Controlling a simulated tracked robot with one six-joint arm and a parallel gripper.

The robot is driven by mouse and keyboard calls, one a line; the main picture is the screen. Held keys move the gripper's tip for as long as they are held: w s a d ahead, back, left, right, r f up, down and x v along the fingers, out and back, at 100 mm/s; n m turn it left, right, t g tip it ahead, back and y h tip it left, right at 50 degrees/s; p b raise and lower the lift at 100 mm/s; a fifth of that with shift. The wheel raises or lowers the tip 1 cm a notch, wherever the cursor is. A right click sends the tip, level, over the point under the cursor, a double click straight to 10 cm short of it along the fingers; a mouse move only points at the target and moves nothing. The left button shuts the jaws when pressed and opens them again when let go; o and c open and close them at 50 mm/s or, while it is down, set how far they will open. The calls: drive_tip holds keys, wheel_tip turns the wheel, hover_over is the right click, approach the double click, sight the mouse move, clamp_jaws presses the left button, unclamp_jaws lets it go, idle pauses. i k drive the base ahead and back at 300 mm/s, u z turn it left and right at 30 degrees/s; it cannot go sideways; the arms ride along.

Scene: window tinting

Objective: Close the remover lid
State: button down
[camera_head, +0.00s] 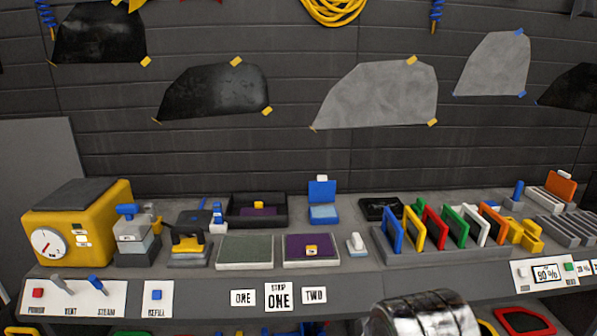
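A small blue box (324,216) with a pale blue inside stands at the back middle of the bench. Its blue lid (322,191) stands upright at the rear, open, with a white tab on top. No label naming the remover is legible, but this is the clearest open lid in view. Another container at the far right has a raised orange flap (561,188) with a pale tab. A shiny metallic rounded part at the bottom edge appears to be part of my arm. My gripper's fingers do not show, and nothing touches the blue lid.
A black tray (257,222) lies left of the blue box and a small dark tray (380,209) right of it. Green (245,251) and purple (312,249) pads lie in front. A rack (445,255) of coloured frames stands to the right. A yellow machine (78,224) fills the left end.

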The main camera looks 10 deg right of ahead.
sight(322, 190)
drive_tip(key=u, duration=0.35)
drive_tip(key=i, duration=1.35)
drive_tip(key=z, duration=0.05)
